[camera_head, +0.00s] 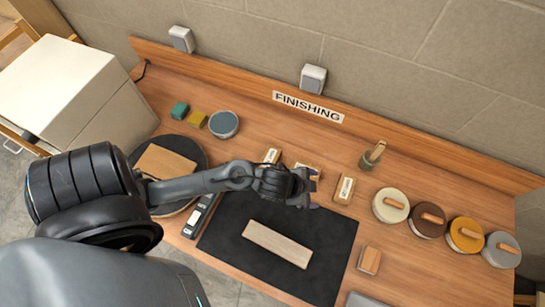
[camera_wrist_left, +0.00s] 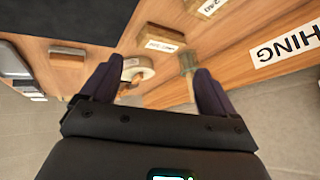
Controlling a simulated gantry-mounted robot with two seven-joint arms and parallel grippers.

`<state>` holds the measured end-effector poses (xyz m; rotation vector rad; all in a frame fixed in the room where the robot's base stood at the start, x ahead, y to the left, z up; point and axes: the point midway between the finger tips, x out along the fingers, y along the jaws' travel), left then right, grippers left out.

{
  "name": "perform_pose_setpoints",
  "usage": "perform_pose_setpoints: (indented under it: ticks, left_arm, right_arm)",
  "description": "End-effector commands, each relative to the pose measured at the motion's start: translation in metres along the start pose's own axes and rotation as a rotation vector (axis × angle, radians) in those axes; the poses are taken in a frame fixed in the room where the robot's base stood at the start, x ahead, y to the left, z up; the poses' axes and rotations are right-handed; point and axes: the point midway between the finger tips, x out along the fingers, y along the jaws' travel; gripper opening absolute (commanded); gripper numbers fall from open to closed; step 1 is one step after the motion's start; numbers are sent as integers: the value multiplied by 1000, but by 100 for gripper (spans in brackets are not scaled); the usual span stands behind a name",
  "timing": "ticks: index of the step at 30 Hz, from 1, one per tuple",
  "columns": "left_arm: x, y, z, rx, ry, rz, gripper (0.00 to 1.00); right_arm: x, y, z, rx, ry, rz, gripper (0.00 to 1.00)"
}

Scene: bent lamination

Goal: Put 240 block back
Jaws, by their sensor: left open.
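In the left wrist view, a wooden block labelled 240 (camera_wrist_left: 207,7) shows at the top edge, partly cut off. It appears to be the middle block (camera_head: 309,167) of the row in the head view, partly hidden by my left gripper (camera_head: 307,188). Another labelled block (camera_head: 345,190) is to its right and also shows in the left wrist view (camera_wrist_left: 160,40); a third (camera_head: 271,156) is to its left. My left gripper is open, with nothing between its fingers (camera_wrist_left: 155,85). My right gripper is not in view.
A pale wooden plank (camera_head: 277,244) lies on the black mat (camera_head: 228,232). A brush in a cup (camera_head: 372,154) and several round tins (camera_head: 391,205) stand to the right. A small wooden block (camera_head: 369,260) is right of the mat. A wooden rail (camera_head: 235,82) edges the back.

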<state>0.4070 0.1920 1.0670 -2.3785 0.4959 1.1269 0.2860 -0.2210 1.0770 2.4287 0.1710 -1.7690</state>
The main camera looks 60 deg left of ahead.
Motion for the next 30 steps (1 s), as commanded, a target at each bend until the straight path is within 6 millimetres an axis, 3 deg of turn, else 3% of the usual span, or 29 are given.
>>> perform_pose_setpoints:
  ticks: [6, 12, 23, 30]
  left_arm:
    - [-58, 24, 57, -315, -243, -8, 89]
    - [-83, 36, 82, -429, -349, 26, 89]
    - [-86, 36, 82, -433, -355, 28, 89]
    - [-111, 28, 64, -433, -355, 28, 89]
  right_arm:
    - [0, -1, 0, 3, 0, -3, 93]
    - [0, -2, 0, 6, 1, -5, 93]
    - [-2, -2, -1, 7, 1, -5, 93]
    - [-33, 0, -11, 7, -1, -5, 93]
